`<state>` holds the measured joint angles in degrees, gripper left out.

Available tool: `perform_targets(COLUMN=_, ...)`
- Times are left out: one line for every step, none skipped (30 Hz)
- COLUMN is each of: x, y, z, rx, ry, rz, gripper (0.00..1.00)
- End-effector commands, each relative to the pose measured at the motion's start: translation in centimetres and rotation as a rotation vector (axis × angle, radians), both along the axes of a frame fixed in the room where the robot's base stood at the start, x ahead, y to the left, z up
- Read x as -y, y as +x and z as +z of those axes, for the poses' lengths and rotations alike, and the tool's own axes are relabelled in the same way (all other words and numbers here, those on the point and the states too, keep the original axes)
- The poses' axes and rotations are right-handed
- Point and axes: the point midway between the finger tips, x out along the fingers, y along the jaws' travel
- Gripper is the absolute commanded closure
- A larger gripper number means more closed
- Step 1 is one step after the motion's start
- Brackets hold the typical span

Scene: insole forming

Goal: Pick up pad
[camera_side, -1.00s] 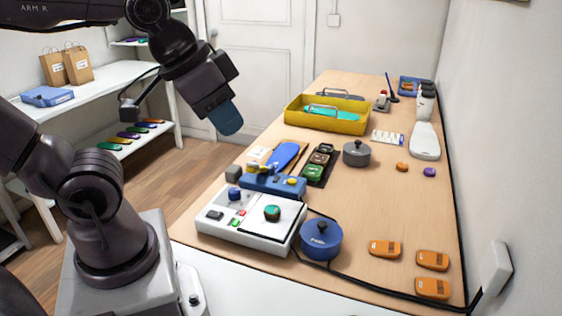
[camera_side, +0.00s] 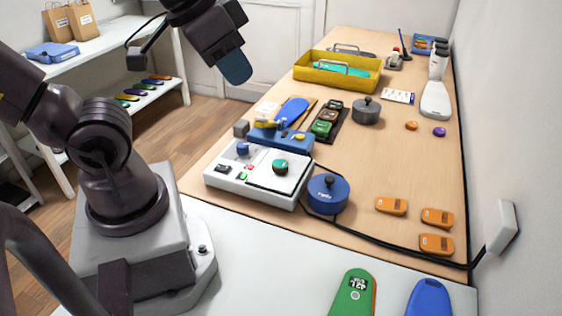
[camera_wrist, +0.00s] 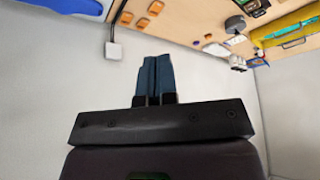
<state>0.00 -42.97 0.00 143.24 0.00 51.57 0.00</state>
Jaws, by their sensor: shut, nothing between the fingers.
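My gripper (camera_side: 236,68) hangs in the air at the upper left of the side view, above and left of the bench, away from every object. Its blue fingers are together and empty; they also show closed in the wrist view (camera_wrist: 157,70). I cannot tell for sure which thing is the pad. Small green and dark blocks (camera_side: 321,128) lie in a row on a black strip mid-bench. Several orange pieces (camera_side: 437,217) lie at the right near the front; they also show in the wrist view (camera_wrist: 142,22). A green insole-shaped piece (camera_side: 352,295) lies at the front.
A white machine (camera_side: 225,180) with a blue fixture (camera_side: 282,138) stands at the left bench edge, a blue pot (camera_side: 328,195) beside it. A grey pot (camera_side: 366,112) and yellow tray (camera_side: 365,84) stand farther back. A black cable (camera_side: 400,247) crosses the front. A blue insole-shaped piece (camera_side: 428,298) lies front right.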

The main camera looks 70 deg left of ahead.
Motion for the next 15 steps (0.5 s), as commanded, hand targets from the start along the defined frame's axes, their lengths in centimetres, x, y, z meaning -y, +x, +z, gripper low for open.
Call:
perform_targets(x=0.00, y=0.00, z=0.00, rx=0.000, ry=0.000, rz=0.000, gripper=1.00)
perform_targets(x=0.00, y=0.00, z=0.00, rx=0.000, ry=0.000, rz=0.000, gripper=1.00)
perform_targets(x=0.00, y=0.00, z=0.00, rx=0.000, ry=0.000, rz=0.000, gripper=1.00)
perform_targets(x=0.00, y=0.00, z=0.00, rx=0.000, ry=0.000, rz=0.000, gripper=1.00)
perform_targets(x=0.00, y=0.00, z=0.00, rx=0.000, ry=0.000, rz=0.000, gripper=1.00)
perform_targets(x=0.00, y=0.00, z=0.00, rx=0.000, ry=0.000, rz=0.000, gripper=1.00)
perform_targets(x=0.00, y=0.00, z=0.00, rx=0.000, ry=0.000, rz=0.000, gripper=1.00)
perform_targets(x=0.00, y=0.00, z=0.00, rx=0.000, ry=0.000, rz=0.000, gripper=1.00)
perform_targets(x=0.00, y=0.00, z=0.00, rx=0.000, ry=0.000, rz=0.000, gripper=1.00)
perform_targets(x=0.00, y=0.00, z=0.00, rx=0.000, ry=0.000, rz=0.000, gripper=1.00)
perform_targets(x=0.00, y=0.00, z=0.00, rx=0.000, ry=0.000, rz=0.000, gripper=1.00)
perform_targets(x=0.00, y=0.00, z=0.00, rx=0.000, ry=0.000, rz=0.000, gripper=0.95)
perform_targets(x=0.00, y=0.00, z=0.00, rx=0.000, ry=0.000, rz=0.000, gripper=0.89)
perform_targets(x=0.00, y=0.00, z=0.00, rx=0.000, ry=0.000, rz=0.000, gripper=0.82)
perform_targets(x=0.00, y=0.00, z=0.00, rx=0.000, ry=0.000, rz=0.000, gripper=0.72)
